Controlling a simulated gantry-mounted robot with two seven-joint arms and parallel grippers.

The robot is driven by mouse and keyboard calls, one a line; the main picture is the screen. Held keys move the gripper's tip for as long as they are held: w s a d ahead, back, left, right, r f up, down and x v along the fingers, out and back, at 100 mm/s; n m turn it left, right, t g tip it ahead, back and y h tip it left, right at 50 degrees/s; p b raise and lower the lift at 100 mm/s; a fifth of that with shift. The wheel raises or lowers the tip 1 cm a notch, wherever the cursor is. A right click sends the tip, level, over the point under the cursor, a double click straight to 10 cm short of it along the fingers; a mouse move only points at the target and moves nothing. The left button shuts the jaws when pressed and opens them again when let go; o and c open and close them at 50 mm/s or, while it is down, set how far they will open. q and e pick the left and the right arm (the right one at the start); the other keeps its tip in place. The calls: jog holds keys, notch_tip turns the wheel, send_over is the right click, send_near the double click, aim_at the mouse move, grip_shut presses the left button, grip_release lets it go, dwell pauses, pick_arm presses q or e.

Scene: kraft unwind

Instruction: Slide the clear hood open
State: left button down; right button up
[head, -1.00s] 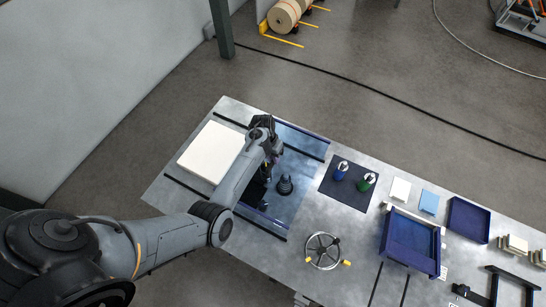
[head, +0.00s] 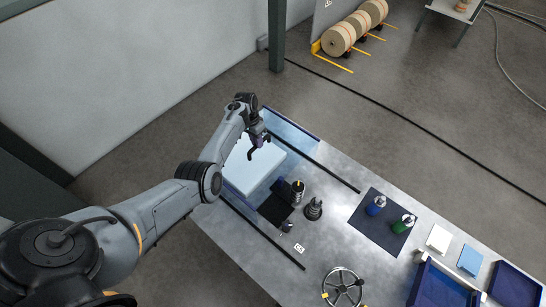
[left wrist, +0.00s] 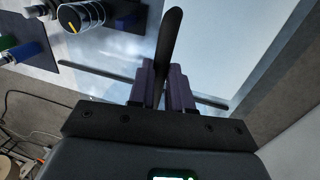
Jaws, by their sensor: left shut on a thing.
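The clear hood (head: 283,128) is a see-through bluish cover with blue edges, at the left end of the metal bench in the head view. It lies over the white block (head: 248,170). My left gripper (head: 257,142) is at the hood, with its purple fingers shut on the black handle (left wrist: 170,38), which stands up between them in the left wrist view. The black unit with a knob (head: 297,187) stands uncovered to the right of the hood. My right gripper is not in view.
Two dark rails (head: 335,178) run along the bench. A dark conical part (head: 313,208) stands near the knob unit. A dark mat (head: 383,222) holds blue and green bottles. A handwheel (head: 342,287) is at the front.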

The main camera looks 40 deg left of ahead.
pick_arm(q)
jog(key=a+b, duration=0.1)
jog(key=a, duration=0.1)
jog(key=a+b, duration=0.1)
jog(key=a, duration=0.1)
jog(key=a+b, duration=0.1)
jog(key=a, duration=0.2)
jog(key=shift+s+a+f+b, duration=0.1)
jog(key=shift+s+f+b, duration=0.15)
jog(key=shift+b, duration=0.15)
jog(key=shift+s+a+r+b, duration=0.1)
jog(key=shift+a+r+b, duration=0.15)
jog(key=shift+a, duration=0.35)
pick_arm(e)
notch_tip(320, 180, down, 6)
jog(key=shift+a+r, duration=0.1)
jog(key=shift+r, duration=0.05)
pick_arm(q)
jog(key=c, duration=1.1)
grip_release()
jog(key=shift+o, duration=0.2)
jog(key=shift+r, duration=0.1)
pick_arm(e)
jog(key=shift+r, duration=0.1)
